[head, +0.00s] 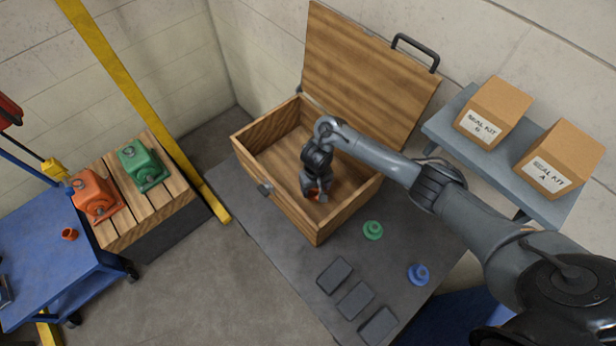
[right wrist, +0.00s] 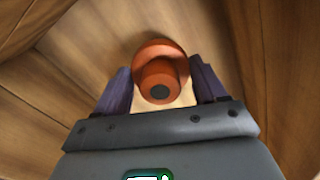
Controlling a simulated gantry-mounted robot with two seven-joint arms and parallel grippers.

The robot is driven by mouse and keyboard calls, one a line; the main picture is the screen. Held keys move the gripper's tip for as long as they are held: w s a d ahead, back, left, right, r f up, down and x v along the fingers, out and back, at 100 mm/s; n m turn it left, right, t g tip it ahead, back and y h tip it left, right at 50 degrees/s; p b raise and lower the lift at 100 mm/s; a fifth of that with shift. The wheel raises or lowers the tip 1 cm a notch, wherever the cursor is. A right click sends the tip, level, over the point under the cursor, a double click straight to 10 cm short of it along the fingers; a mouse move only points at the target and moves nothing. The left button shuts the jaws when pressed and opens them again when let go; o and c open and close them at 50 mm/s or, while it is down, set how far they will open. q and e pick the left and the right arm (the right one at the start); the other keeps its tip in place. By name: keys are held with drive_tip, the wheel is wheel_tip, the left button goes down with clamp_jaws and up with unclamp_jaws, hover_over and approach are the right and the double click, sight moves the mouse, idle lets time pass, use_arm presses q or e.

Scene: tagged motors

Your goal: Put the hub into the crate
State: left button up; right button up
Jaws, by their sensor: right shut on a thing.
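The wooden crate (head: 288,200) stands on the grey mat with its lid raised at the back. My right gripper (head: 317,192) points down inside the crate's opening. It is shut on an orange hub, of which a small part (head: 322,198) shows in the head view. In the right wrist view the orange hub (right wrist: 156,72), a round flange with a dark-centred boss, sits between the two fingers, with wooden crate surfaces around it. I cannot tell whether the hub touches the crate floor. My left gripper is not in view.
A green hub (head: 373,230) and a blue hub (head: 418,274) lie on the mat (head: 300,262) near dark pads (head: 355,299). Two boxes (head: 555,160) stand on the right shelf. Orange (head: 96,197) and green (head: 142,165) motors sit on a pallet at left, beside a blue cart (head: 45,262).

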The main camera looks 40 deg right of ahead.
sight(317, 203)
drive_tip(key=shift+s+f, duration=0.15)
drive_tip(key=shift+s, duration=0.3)
drive_tip(key=shift+s+f, duration=0.2)
drive_tip(key=shift+f, duration=0.1)
wheel_tip(317, 203, down, 4)
drive_tip(key=shift+s+r+b, duration=0.1)
drive_tip(key=shift+b, duration=0.95)
drive_tip(key=shift+f, duration=0.35)
drive_tip(key=shift+f, duration=0.15)
drive_tip(key=o, duration=1.4)
